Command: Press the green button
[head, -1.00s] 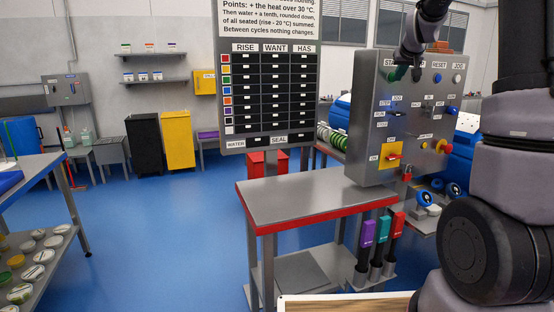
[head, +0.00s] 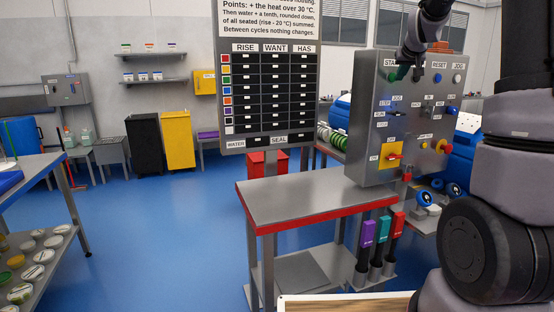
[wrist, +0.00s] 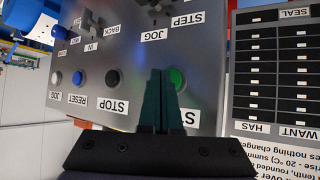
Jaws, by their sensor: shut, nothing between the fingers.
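The green button (head: 391,73) is at the upper left of the grey control panel (head: 365,120), under a partly hidden START label. It also shows in the wrist view (wrist: 177,78), partly covered by my fingers. My gripper (head: 403,73) is in front of the panel's top row, just right of the green button. In the wrist view my gripper (wrist: 161,74) is shut and empty, its tips between the green button and the black STOP button (wrist: 113,77), closer to the green one. I cannot tell whether the fingertips touch the panel.
A blue RESET button (wrist: 78,78) and a white JOG button (wrist: 57,77) are in the same row. Lower on the panel are several switches and a yellow-backed red switch (head: 392,155). A grey table (head: 300,197) stands in front. A dark board (head: 270,100) is left.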

